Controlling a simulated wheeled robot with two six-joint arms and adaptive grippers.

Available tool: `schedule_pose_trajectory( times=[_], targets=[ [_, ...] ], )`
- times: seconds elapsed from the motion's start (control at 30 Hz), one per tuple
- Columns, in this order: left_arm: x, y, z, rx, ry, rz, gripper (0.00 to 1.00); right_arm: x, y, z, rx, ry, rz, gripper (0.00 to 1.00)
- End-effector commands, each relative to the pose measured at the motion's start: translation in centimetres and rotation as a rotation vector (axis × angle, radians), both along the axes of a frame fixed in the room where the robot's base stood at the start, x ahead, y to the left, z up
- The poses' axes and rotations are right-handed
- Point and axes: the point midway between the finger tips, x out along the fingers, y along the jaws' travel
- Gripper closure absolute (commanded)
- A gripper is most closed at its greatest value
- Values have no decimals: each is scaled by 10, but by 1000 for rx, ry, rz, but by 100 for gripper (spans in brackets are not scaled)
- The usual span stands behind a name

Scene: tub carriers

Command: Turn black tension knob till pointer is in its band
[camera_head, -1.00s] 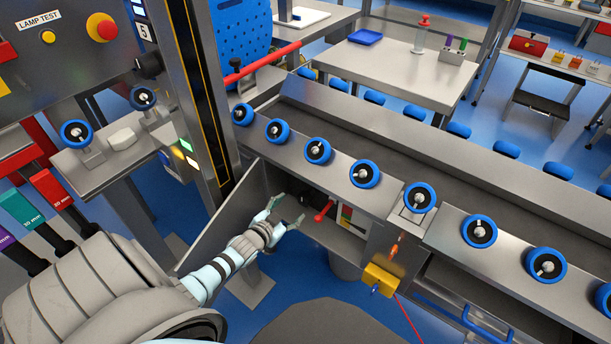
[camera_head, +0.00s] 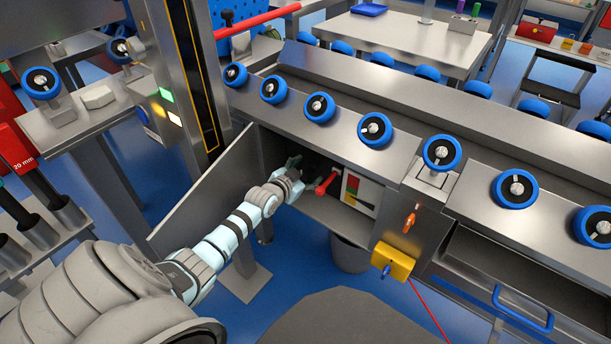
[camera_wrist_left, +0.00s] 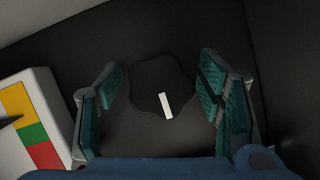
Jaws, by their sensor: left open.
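The black tension knob (camera_wrist_left: 163,85) has a lobed rim and a white mark, which points down and slightly right in the left wrist view. In the head view my left gripper (camera_head: 294,168) is inside the open cabinet, and I cannot make out the knob there. The gauge (camera_wrist_left: 28,135) has yellow, green and red bands. Its dark pointer lies near the yellow-green border, partly cut off. The gauge also shows in the head view (camera_head: 361,191).
A red lever (camera_head: 327,183) sticks out between my left gripper and the gauge. The open cabinet door (camera_head: 205,195) stands left of my forearm. The conveyor edge with blue rollers (camera_head: 319,106) runs above the opening. A yellow block (camera_head: 394,262) hangs to the right.

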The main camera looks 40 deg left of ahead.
Motion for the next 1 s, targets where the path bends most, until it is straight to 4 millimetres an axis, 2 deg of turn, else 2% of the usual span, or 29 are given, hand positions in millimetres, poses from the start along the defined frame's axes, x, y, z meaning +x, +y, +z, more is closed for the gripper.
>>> schedule_pose_trajectory(
  times=[0.13, 0.43, 0.77, 1.0],
  targets=[
    [0, 0, 0, 0, 0, 0, 39, 0, 0, 0, 0, 0, 0, 100],
    [0, 0, 0, 0, 0, 0, 87, 0, 0, 0, 0, 0, 0, 100],
    [-1, 0, 1, 36, 2, 1, 87, -3, -1, -2, 0, -3, -5, 100],
    [-1, -1, 1, 161, 5, -1, 87, -13, -2, -11, 2, -11, -18, 100]
  ],
)
